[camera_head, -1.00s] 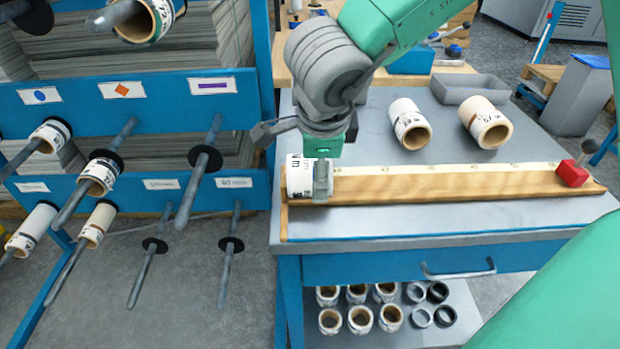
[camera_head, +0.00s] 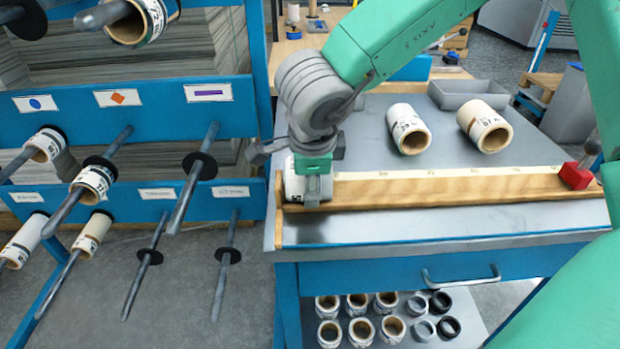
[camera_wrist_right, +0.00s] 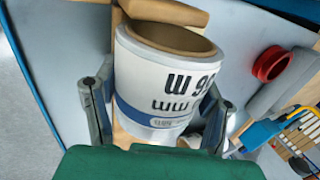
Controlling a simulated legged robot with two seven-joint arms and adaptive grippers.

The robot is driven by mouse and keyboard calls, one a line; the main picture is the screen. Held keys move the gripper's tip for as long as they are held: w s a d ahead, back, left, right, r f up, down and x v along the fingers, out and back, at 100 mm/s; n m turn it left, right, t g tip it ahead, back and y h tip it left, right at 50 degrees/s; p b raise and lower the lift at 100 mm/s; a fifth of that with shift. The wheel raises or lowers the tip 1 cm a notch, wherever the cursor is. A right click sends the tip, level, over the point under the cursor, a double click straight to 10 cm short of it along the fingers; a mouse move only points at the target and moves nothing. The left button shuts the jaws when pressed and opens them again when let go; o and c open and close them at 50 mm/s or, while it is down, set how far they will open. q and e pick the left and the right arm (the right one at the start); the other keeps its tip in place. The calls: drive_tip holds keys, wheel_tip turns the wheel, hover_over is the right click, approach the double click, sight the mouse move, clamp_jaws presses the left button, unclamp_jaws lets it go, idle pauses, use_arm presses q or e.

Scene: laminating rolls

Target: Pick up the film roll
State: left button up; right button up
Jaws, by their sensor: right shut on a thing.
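The film roll is a white roll with a brown core. It is at the left end of the wooden measuring board (camera_head: 450,191) in the head view (camera_head: 294,188). My right gripper (camera_head: 312,186) is over it from above, partly hiding it. In the right wrist view the roll (camera_wrist_right: 165,82) has black print and a blue band, and it sits between the two fingers of the right gripper (camera_wrist_right: 157,100), which is shut on it. I cannot tell whether the roll touches the board. My left gripper is not in view.
Two other rolls, left (camera_head: 409,128) and right (camera_head: 485,126), lie on the grey bench behind the board. A grey tray (camera_head: 470,88) stands behind them. A red stop (camera_head: 575,177) sits at the board's right end. A blue rack (camera_head: 140,188) with pegs and rolls stands left.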

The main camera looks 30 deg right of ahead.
drive_tip(key=shift+a, duration=0.3)
drive_tip(key=shift+a+r, duration=0.2)
drive_tip(key=shift+a, duration=0.05)
drive_tip(key=r+p, duration=0.2)
drive_tip(key=r, duration=0.2)
drive_tip(key=r+p, duration=0.2)
drive_tip(key=r, duration=0.2)
drive_tip(key=shift+w+d+r, duration=0.15)
drive_tip(key=shift+d+r, duration=0.05)
drive_tip(key=shift+r, duration=0.2)
drive_tip(key=shift+a+r, duration=0.2)
drive_tip(key=shift+r, duration=0.3)
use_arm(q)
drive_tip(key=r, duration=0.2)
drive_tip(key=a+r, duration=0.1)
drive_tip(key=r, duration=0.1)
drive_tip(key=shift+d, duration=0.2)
use_arm(e)
drive_tip(key=shift+d+f, duration=0.1)
drive_tip(key=shift+d, duration=0.1)
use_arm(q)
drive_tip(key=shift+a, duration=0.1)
use_arm(e)
drive_tip(key=shift+a, duration=0.1)
